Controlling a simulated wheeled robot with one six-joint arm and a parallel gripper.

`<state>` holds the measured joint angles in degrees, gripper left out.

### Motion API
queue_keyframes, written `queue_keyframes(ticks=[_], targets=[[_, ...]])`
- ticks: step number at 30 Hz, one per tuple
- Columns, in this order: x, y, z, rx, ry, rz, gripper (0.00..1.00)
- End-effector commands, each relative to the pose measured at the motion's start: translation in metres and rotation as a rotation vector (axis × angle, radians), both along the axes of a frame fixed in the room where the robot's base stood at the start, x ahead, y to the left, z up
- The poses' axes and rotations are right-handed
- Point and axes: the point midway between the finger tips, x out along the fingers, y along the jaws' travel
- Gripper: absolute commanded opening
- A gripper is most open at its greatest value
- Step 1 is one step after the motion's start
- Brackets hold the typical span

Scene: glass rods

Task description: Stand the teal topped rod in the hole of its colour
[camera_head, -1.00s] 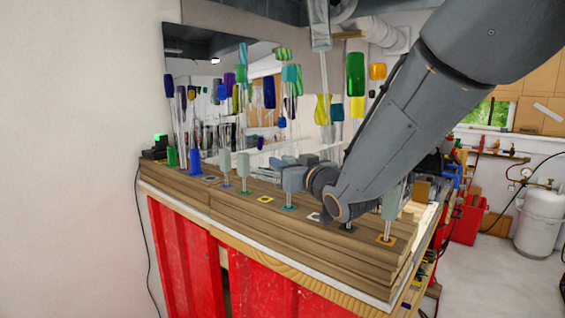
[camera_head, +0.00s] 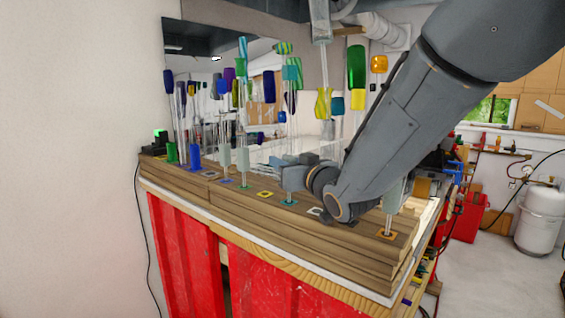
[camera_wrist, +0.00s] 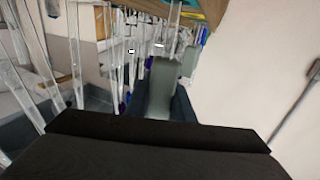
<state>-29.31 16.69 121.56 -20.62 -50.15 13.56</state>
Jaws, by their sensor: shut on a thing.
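My gripper (camera_head: 292,174) is low over the front of the wooden board. It is shut on the grey sleeve of a rod; that sleeve (camera_wrist: 163,88) shows between the jaws in the wrist view. The teal top (camera_head: 291,72) stands high above my gripper in the head view and appears to belong to this rod, which looks upright. A teal-edged square (camera_head: 289,202) lies on the board just below my gripper. The rod's lower end and the hole itself are hard to make out behind the jaws.
Other rods with grey sleeves stand to the left (camera_head: 242,160) and right (camera_head: 393,198) on the wooden board (camera_head: 320,245). A yellow-edged square (camera_head: 265,194) is bare. More coloured tops crowd behind, with a mirror-like panel (camera_head: 208,80) at the back.

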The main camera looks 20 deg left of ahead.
Motion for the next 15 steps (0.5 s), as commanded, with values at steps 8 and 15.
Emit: queue_keyframes(ticks=[8,15], targets=[[-0.0001,0.0001,-0.0016,0.001,-0.001,0.0,0.42],[-0.0001,0.0001,-0.0021,0.0,0.0,0.0,0.43]])
